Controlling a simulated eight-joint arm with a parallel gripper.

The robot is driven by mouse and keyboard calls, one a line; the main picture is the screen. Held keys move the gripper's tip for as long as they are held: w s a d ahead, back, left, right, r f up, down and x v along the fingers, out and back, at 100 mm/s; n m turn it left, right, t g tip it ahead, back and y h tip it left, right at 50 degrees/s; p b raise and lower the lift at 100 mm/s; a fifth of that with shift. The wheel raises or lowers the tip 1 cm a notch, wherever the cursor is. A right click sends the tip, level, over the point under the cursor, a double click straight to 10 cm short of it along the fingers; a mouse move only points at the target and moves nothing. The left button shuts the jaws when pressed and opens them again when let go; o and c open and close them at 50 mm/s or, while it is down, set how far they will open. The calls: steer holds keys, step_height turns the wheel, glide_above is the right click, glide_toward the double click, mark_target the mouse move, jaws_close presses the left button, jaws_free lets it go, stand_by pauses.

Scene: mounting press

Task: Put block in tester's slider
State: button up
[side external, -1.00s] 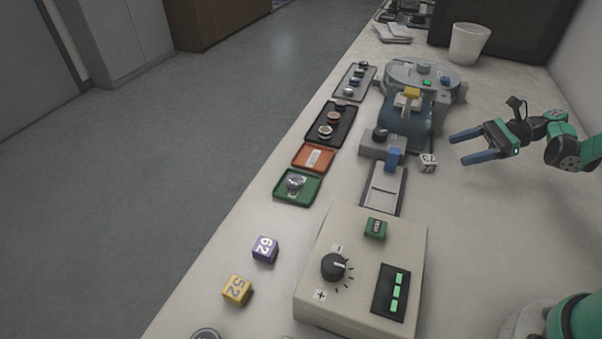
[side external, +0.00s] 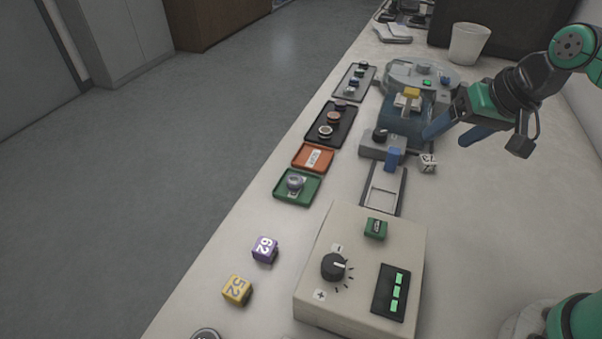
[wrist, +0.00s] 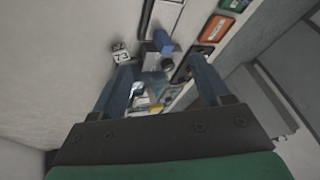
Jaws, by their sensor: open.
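A white block (side external: 428,163) with dark markings sits on the bench beside the grey press-like machine. In the wrist view the same white block (wrist: 121,55) shows the number 73. A purple block (side external: 265,249) marked 62 and a yellow block (side external: 237,290) marked 52 sit at the front left. A pale framed slide (side external: 368,199) runs between the beige box and the machine; I cannot tell for sure that it is the tester's slider. My gripper (side external: 448,135) is open and empty, above and beyond the white block. Its blue fingers (wrist: 162,68) point down toward the bench.
The beige box (side external: 322,245) has a black knob and green lights, with a green block (side external: 376,229) on top. A blue part (side external: 394,160) stands at the slide's far end. The grey machine (side external: 396,75) and several trays (side external: 312,168) stand close by. Bench right of the slide is clear.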

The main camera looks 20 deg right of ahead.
steer(key=n, duration=0.1)
steer(key=s+n+t, duration=0.1)
steer(key=n, duration=0.1)
steer(key=shift+s+a+h, duration=0.3)
steer(key=shift+a+h, duration=0.1)
steer(key=shift+o, duration=0.5)
steer(key=shift+s+f+n, duration=0.1)
steer(key=shift+s+n, duration=0.05)
steer(key=shift+n, duration=0.35)
